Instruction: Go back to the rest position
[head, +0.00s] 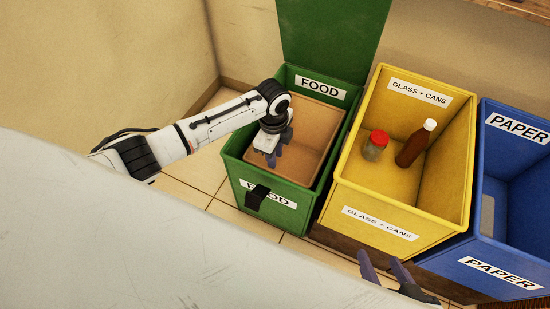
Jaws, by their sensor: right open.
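My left arm reaches in from the left. My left gripper (275,156) points down over the inside of the green FOOD bin. No object shows in it, but the gap between its fingers is too small to judge. My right gripper (386,268) shows at the bottom, in front of the yellow bin. Its two dark fingers are apart and nothing is between them.
The green FOOD bin (236,170) has a raised lid and a brown inside. The yellow GLASS + CANS bin (345,192) holds a red-lidded jar (376,147) and a brown bottle with a white cap (413,146). The blue PAPER bin (463,257) stands at right.

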